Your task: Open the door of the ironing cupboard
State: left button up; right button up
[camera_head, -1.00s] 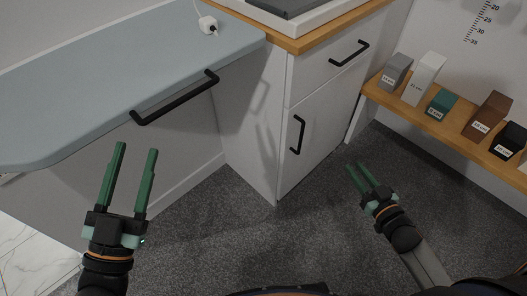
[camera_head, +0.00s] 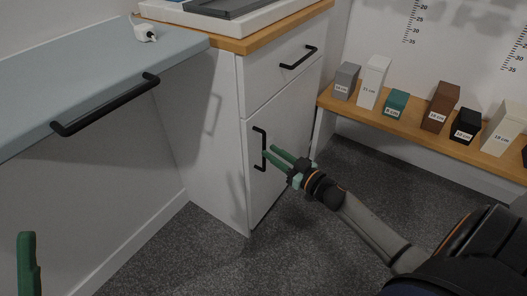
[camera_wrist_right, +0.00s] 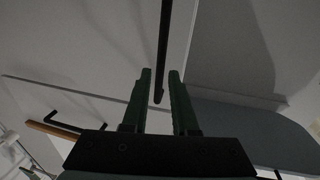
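The white cupboard door (camera_head: 277,160) is closed, below a drawer in the unit at the centre of the head view. Its black vertical bar handle (camera_head: 258,137) is on the door's left side. My right gripper (camera_head: 269,153) is at this handle, with its green fingers open and pointing at it. In the right wrist view the handle bar (camera_wrist_right: 163,50) runs down to between the two fingertips (camera_wrist_right: 160,78), with gaps beside it; I cannot tell contact. Of my left gripper, one green finger (camera_head: 28,262) shows at the lower left of the head view.
The drawer (camera_head: 280,72) above the door is closed. A wooden shelf (camera_head: 420,132) with several labelled blocks stands at right. Dark carpet is clear below the door.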

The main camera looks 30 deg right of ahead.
jog(key=shift+w+a+b, duration=0.25)
jog(key=shift+w, duration=0.75)
jog(key=shift+w+a+b, duration=0.2)
jog(key=shift+w, duration=0.8)
grip_shut()
